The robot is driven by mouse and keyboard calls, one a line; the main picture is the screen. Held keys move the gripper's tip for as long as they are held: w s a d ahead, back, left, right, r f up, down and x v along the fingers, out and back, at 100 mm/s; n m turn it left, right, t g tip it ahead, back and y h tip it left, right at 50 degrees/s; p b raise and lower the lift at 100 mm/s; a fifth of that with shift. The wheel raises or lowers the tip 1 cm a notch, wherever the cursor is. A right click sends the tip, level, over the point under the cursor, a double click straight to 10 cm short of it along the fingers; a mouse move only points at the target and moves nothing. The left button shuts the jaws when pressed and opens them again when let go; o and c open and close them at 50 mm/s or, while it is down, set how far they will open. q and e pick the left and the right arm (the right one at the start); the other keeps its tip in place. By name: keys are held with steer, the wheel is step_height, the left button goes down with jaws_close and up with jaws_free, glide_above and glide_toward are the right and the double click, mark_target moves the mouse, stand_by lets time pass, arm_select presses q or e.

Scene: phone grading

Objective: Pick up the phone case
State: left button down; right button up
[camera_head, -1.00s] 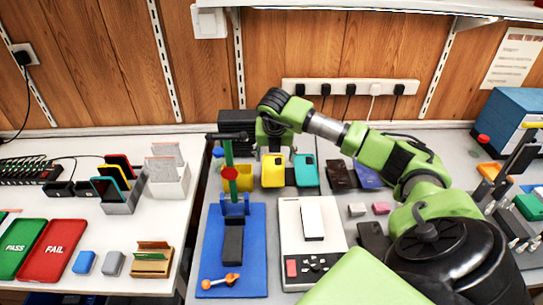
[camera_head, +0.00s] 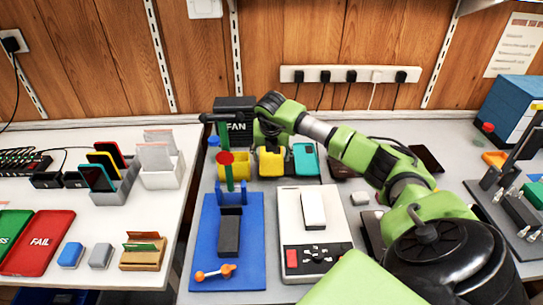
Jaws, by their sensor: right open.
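A yellow phone case (camera_head: 271,165) lies at the back of the grey bench, with a teal phone case (camera_head: 305,161) to its right. My right gripper (camera_head: 271,150) points down at the yellow case's far end. Its fingers are open and overlap that end in the picture. The gripper hides the top of the yellow case, and I cannot tell whether the fingers touch it. My left gripper is out of view.
A black box marked FAN (camera_head: 238,128) and a yellow bin (camera_head: 240,168) stand close left of the gripper. A green post rises from a blue base (camera_head: 210,255). A white scale (camera_head: 290,225) bears a white phone (camera_head: 313,209).

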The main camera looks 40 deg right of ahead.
steer(key=c, duration=0.7)
steer(key=shift+r, duration=0.15)
